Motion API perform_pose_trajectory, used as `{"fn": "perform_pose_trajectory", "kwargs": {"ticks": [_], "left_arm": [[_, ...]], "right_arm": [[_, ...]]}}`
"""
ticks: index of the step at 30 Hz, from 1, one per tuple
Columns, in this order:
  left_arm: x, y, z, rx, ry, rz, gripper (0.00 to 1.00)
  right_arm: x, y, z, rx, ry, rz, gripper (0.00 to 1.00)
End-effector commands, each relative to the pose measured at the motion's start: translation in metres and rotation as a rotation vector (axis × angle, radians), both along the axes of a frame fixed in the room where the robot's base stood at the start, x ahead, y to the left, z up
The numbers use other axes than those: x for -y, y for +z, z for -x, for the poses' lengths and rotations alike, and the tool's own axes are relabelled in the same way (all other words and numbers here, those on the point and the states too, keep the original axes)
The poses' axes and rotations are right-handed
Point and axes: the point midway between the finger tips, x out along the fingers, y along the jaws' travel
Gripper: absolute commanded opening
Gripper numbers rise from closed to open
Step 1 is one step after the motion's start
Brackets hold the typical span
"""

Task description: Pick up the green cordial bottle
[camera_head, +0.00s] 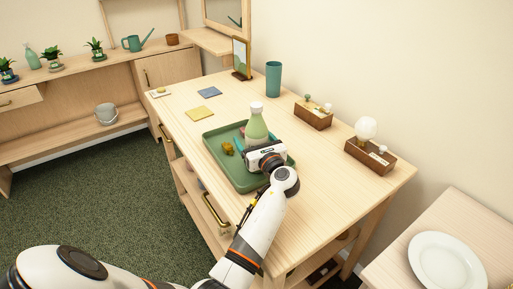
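A light green bottle with a white cap (256,126) stands upright at the green tray (222,160) on the wooden table. My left arm comes in from the lower left, and my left gripper (261,145) is right at the near side of this bottle. The gripper's body hides the bottle's lower part. The fingers are mostly hidden, so I cannot tell whether they are open or touch the bottle. Another green bottle (33,60) stands on the far left shelf. My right gripper is not in view.
A small yellow-brown item (228,149) lies in the tray. A teal cup (273,79), a picture frame (241,58) and two wooden boxes (314,115) (370,156) stand along the table's back. Flat blue (209,92) and yellow (202,115) squares lie left. The table's right front is clear.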

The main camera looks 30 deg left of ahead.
Motion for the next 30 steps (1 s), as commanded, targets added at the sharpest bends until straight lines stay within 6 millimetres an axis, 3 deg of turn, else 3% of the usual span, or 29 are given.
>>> {"fn": "perform_pose_trajectory", "kwargs": {"ticks": [5, 18, 25, 30], "left_arm": [[0.0, 0.001, 0.0, 0.0, 0.0, 0.0, 0.84], [0.0, 0.003, 0.0, 0.003, 0.0, -0.001, 0.16], [0.0, 0.005, 0.0, 0.004, 0.0, -0.001, 0.16], [0.0, 0.026, 0.0, 0.009, 0.001, 0.0, 0.16]], "right_arm": [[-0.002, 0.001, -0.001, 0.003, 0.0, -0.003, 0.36], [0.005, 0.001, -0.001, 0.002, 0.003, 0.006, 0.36], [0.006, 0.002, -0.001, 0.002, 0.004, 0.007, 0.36], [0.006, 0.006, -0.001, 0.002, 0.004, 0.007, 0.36]]}}
